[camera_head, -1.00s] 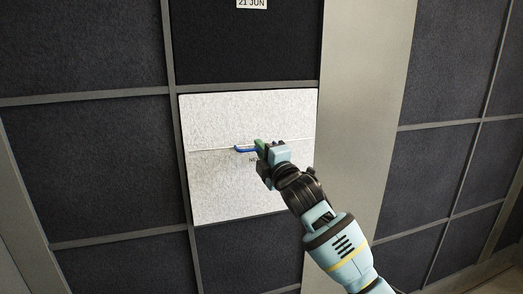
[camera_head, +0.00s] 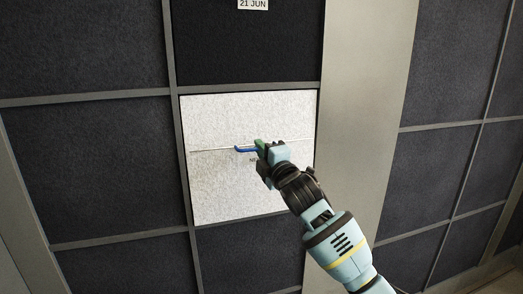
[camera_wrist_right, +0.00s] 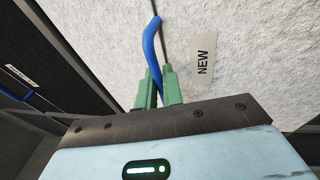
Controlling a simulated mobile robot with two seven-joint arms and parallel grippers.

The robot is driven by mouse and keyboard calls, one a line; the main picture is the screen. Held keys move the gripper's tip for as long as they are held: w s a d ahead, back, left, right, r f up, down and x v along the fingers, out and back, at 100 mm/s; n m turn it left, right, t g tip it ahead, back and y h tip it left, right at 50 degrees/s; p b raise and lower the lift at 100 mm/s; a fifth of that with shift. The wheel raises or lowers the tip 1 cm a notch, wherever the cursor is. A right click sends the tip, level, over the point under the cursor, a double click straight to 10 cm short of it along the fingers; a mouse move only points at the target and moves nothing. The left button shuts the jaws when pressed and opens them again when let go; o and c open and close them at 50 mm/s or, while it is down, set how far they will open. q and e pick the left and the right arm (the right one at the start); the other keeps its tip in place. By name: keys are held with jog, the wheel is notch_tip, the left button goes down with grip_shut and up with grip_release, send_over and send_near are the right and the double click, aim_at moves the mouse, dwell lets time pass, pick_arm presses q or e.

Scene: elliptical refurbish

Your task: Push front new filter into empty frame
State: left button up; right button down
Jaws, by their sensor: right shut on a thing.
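The new filter (camera_head: 225,190) is a white, fibrous square panel with a blue handle (camera_head: 243,149) across its middle. It sits in the opening of the grey frame (camera_head: 184,165), between dark filters; a thin dark gap shows along its top and right edges. My right gripper (camera_head: 261,147) is shut on the blue handle at the panel's centre. In the right wrist view, the green fingers (camera_wrist_right: 160,88) close around the handle, next to a "NEW" label (camera_wrist_right: 203,62). How deep the panel sits is hard to tell. My left gripper is not in view.
Dark filters (camera_head: 90,160) in grey frames surround the white panel on the left, above and below. A label "21 JUN" (camera_head: 253,4) is on the dark filter above. A wide light-grey column (camera_head: 365,100) stands to the right, with more dark filters (camera_head: 435,170) beyond it.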

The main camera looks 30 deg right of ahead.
jog(key=shift+w+d, duration=0.1)
jog(key=shift+w, duration=0.35)
dwell(0.5)
jog(key=c, duration=1.5)
grip_release()
jog(key=shift+o, duration=0.7)
jog(key=o, duration=1.4)
jog(key=shift+s, duration=0.1)
jog(key=shift+c, duration=0.2)
jog(key=shift+f, duration=0.1)
jog(key=shift+f, duration=0.1)
jog(key=shift+s, duration=0.25)
